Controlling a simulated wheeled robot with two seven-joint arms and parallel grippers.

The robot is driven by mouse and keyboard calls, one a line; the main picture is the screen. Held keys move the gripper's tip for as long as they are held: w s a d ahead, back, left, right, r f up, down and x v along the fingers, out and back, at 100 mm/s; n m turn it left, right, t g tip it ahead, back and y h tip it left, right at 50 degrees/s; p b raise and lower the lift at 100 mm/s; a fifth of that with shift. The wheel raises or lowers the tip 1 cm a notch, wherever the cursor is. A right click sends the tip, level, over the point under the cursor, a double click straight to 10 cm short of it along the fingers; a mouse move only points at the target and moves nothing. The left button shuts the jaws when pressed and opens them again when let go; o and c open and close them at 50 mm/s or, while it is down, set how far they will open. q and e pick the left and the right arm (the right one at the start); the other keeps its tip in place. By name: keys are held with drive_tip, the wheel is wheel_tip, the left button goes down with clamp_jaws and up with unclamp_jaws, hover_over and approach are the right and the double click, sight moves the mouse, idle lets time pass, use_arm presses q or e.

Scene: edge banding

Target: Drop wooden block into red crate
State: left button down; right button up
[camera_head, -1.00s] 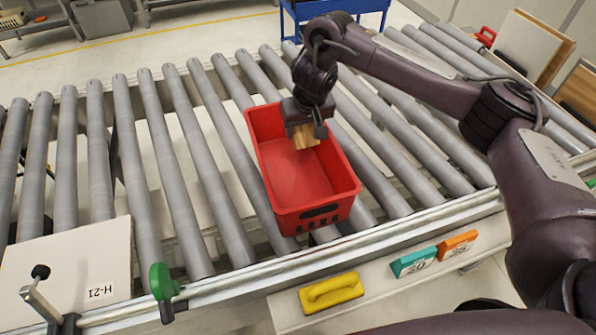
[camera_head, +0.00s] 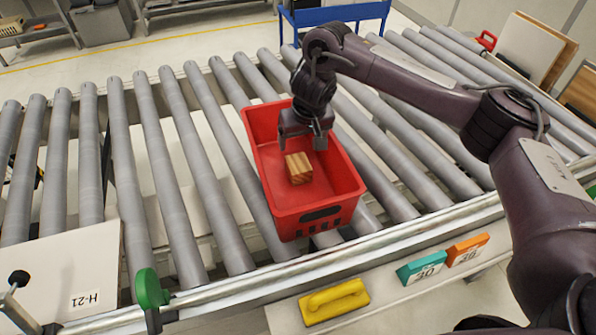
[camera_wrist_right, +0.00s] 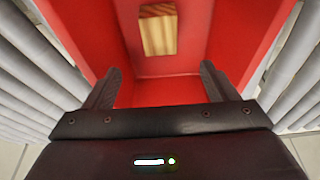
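The red crate (camera_head: 287,210) stands on the roller conveyor, its open top facing up. The wooden block (camera_head: 299,168) is inside the crate, apart from my right gripper (camera_head: 304,146). The right gripper is over the crate with its fingers spread and nothing between them. In the right wrist view, the block (camera_wrist_right: 158,30) shows beyond the two open fingertips (camera_wrist_right: 160,82), against the red crate floor (camera_wrist_right: 185,65). Whether the block rests fully on the floor is hard to tell. My left gripper is not in view.
Grey rollers (camera_head: 185,165) surround the crate. A yellow float (camera_head: 334,301) and teal (camera_head: 421,267) and orange (camera_head: 467,249) blocks lie along the front ledge.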

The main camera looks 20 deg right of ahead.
drive_tip(key=p+v, duration=0.1)
drive_tip(key=v, duration=0.6)
drive_tip(key=shift+r+p, duration=0.4)
drive_tip(key=shift+s, duration=0.2)
